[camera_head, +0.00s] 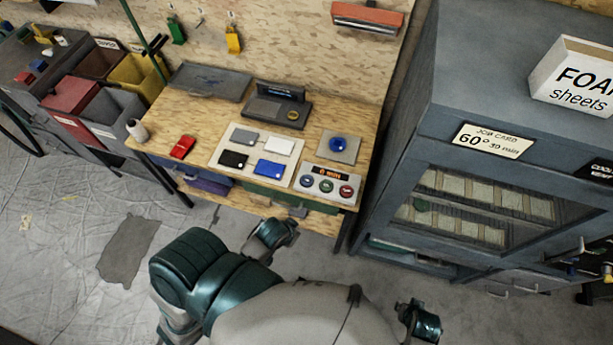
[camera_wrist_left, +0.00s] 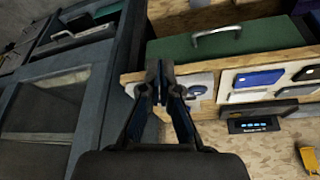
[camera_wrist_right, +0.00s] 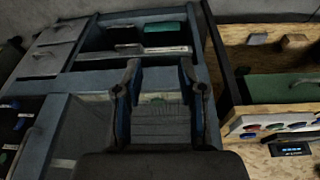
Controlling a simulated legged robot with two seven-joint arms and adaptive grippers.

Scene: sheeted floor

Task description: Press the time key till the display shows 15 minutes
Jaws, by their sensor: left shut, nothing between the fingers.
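The key panel (camera_head: 299,181) lies at the front right of the wooden workbench (camera_head: 205,120). Its dark display (camera_head: 327,171) shows orange characters that look like 0 MIN. Below it are a blue key (camera_head: 306,181), a middle key (camera_head: 326,185) and a red key (camera_head: 346,190); their labels are too small to read. In the left wrist view my left gripper (camera_wrist_left: 159,78) is shut and empty, its tips in front of the partly hidden panel; contact cannot be told. My right gripper (camera_wrist_right: 160,82) is open and empty, right of the bench, before the cabinet.
A tray with coloured cards (camera_head: 232,140), a blue dome button (camera_head: 338,144) and a dark device (camera_head: 277,106) lie beside the panel. A green drawer (camera_wrist_left: 240,40) is under the bench front. A grey cabinet (camera_head: 420,75) stands close right, with a job card reading 60°, 30 min (camera_head: 487,140).

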